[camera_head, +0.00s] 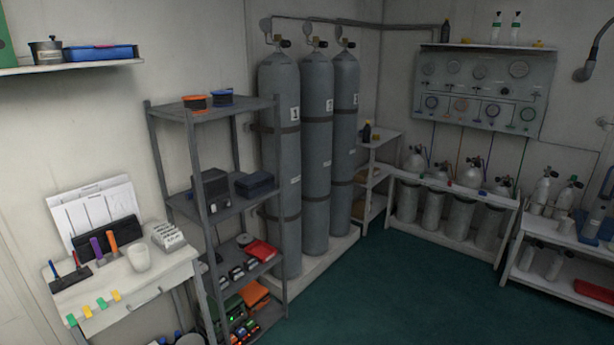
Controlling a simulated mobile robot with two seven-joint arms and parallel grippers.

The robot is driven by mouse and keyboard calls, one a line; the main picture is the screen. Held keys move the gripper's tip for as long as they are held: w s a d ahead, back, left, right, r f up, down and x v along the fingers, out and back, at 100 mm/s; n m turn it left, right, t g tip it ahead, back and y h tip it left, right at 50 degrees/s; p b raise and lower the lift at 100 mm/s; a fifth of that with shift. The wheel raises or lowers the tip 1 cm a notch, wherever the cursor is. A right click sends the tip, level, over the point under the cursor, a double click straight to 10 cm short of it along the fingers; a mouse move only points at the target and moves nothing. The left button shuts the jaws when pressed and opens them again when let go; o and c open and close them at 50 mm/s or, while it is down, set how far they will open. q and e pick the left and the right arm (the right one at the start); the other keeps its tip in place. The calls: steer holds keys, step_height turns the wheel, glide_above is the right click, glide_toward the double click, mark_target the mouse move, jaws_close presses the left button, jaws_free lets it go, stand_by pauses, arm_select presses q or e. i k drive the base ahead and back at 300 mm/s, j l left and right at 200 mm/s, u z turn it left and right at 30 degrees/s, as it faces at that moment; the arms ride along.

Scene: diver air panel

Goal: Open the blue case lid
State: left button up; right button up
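A dark blue-grey case (256,184) sits on the second level of the grey rack and looks shut. I cannot tell which one the task names. Neither of my grippers is in view, and nothing of mine touches either case.
The grey rack (214,109) holds boxes and coils. A white side table (125,282) carries tools and papers. Tall grey cylinders (316,150) stand behind the rack. The green floor (400,285) is clear.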

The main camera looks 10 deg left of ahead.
mark_target(260, 178)
steer(key=i+u, duration=0.2)
steer(key=i, duration=0.3)
steer(key=i+l+u, duration=0.2)
steer(key=i, duration=0.25)
steer(key=i+l+u, duration=0.2)
steer(key=i, duration=0.3)
